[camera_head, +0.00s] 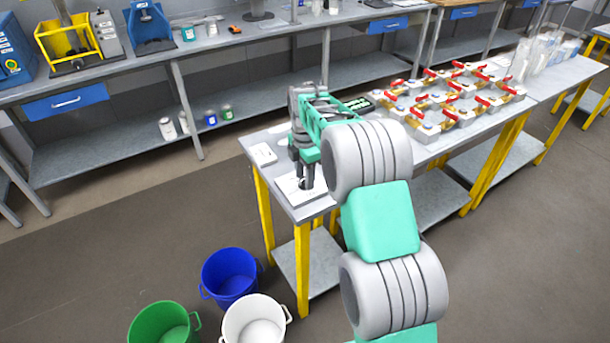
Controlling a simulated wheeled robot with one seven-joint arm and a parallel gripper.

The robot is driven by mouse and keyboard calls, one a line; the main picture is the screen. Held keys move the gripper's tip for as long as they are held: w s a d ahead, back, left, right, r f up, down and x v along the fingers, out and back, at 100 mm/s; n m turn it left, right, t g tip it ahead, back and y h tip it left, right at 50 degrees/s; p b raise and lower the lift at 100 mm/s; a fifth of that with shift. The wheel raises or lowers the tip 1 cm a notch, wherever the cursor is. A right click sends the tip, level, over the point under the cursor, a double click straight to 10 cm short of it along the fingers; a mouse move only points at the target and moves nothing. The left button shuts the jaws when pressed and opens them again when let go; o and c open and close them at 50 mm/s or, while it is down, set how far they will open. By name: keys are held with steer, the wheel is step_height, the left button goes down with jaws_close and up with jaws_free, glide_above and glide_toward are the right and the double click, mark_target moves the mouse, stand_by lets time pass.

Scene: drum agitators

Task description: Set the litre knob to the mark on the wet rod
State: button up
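My gripper (304,184) points down over a flat white plate (289,190) at the near left corner of the grey work table (281,172). Its fingers are dark and small here, and I cannot tell whether they are apart or shut on something. No litre knob can be made out; the spot under the fingers is partly hidden by the gripper. I cannot pick out a wet rod or its mark. My arm covers part of the table to the right of the gripper.
A small white device (262,154) lies left of the gripper. Several units with red handles (455,86) fill the table's middle. Clear vessels (527,58) stand farther right. Blue (230,274), green (160,325) and white (254,322) buckets stand on the floor.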

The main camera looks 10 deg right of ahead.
jaws_close()
